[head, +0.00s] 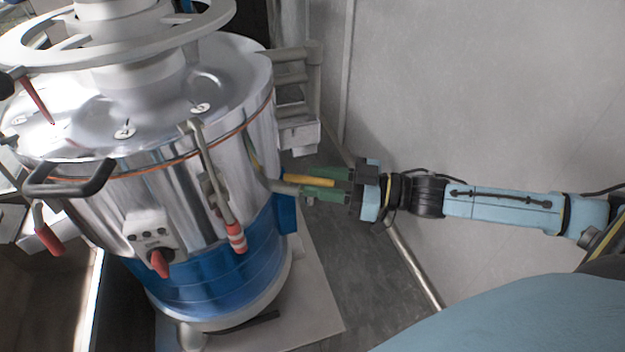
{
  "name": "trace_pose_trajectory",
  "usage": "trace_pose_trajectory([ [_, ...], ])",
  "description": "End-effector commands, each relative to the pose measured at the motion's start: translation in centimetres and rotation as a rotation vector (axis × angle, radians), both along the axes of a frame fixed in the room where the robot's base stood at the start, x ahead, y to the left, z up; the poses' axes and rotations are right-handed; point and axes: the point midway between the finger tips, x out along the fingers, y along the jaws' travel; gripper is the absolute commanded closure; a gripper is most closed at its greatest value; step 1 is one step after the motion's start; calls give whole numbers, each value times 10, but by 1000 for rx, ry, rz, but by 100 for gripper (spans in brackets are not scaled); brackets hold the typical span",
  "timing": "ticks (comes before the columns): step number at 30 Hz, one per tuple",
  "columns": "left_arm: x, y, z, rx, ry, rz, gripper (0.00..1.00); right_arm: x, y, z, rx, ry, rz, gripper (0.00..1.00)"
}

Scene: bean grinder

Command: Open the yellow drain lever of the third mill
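The mill (200,120) is a shiny steel drum with a blue lower band, at the left of the head view. Its yellow drain lever (310,180) points out from the drum's right side, roughly level in the picture. A grey pipe stub (284,188) shows just below it. My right gripper (312,182) comes in from the right, its green fingers above and below the lever. The fingers are close together and appear shut on the lever; contact is partly hidden. My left gripper is not in view.
Red-handled levers (237,238) and a black handle (70,178) stick out of the mill's front. A large grey wheel (120,45) sits on top. Grey brackets (297,95) stand behind the mill. A pale wall (480,90) lies behind my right arm.

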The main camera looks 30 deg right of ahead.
Motion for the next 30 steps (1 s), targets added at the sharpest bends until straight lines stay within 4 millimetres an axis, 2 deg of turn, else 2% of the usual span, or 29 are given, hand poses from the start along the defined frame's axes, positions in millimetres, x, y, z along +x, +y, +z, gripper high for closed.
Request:
trace_pose_trajectory([
  [6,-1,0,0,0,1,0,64,11,11,1,1,-2,0,64],
  [17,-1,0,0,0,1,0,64,12,14,0,-1,1,0,64],
  [26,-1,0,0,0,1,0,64,12,14,0,-1,1,0,100],
  [30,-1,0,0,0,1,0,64,12,14,0,-1,1,0,100],
])
